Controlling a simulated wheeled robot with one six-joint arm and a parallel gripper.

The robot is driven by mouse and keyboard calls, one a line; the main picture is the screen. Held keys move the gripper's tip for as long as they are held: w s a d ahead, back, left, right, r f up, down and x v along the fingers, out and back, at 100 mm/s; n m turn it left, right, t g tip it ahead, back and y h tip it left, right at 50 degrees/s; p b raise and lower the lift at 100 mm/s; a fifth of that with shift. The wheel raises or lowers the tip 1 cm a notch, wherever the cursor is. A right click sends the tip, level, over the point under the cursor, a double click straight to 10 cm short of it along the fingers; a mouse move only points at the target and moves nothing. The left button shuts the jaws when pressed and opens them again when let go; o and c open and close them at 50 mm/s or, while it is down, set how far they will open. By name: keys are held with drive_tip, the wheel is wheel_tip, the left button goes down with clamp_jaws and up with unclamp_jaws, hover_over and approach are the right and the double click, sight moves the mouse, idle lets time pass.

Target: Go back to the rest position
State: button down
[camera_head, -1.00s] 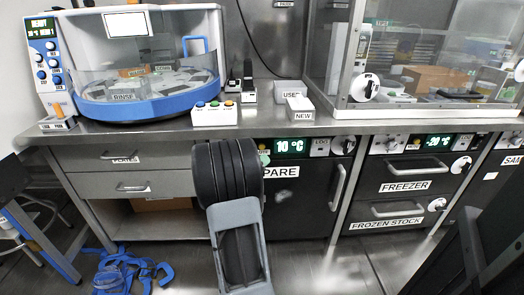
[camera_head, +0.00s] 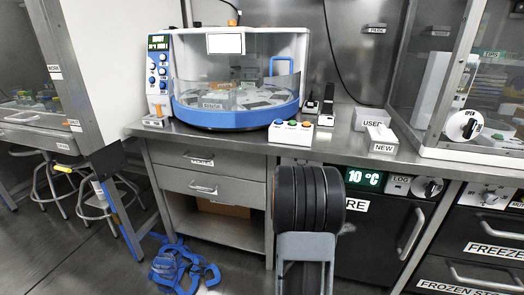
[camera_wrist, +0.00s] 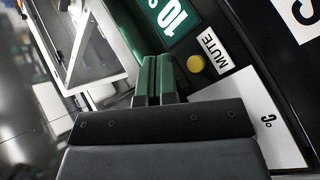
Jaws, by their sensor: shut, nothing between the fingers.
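My gripper (camera_wrist: 156,80) shows in the wrist view with its two green fingers together and nothing between them. It points at the front of a dark cabinet, beside a green temperature display (camera_wrist: 170,18), a yellow button (camera_wrist: 195,63) and a MUTE label (camera_wrist: 214,55). I cannot tell whether it touches the panel. In the head view my black and grey arm stands in front of the bench, and my gripper is hidden behind it.
A steel bench (camera_head: 345,143) carries a blue-rimmed machine (camera_head: 236,118), a button box (camera_head: 291,133) and USED and NEW boxes. A glass enclosure stands at right. Blue straps (camera_head: 178,268) lie on the floor. Stools (camera_head: 98,205) stand at left, with open floor in front.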

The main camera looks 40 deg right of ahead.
drive_tip(key=a+r+n+t+y+p, duration=0.2)
drive_tip(key=a+r+y+p, duration=0.4)
drive_tip(key=a+r+p, duration=0.5)
drive_tip(key=a+r+n+t+y+p, duration=0.2)
drive_tip(key=a+r+n+y+p, duration=0.3)
drive_tip(key=a+r+p, duration=0.6)
drive_tip(key=a+r+n+t+y+p, duration=0.2)
drive_tip(key=a+r+y+p, duration=0.5)
drive_tip(key=a, duration=1.3)
wheel_tip(320, 180, up, 4)
drive_tip(key=n+p, duration=0.1)
drive_tip(key=p, duration=0.5)
drive_tip(key=shift+w+t+y, duration=0.15)
drive_tip(key=shift+t+y, duration=0.25)
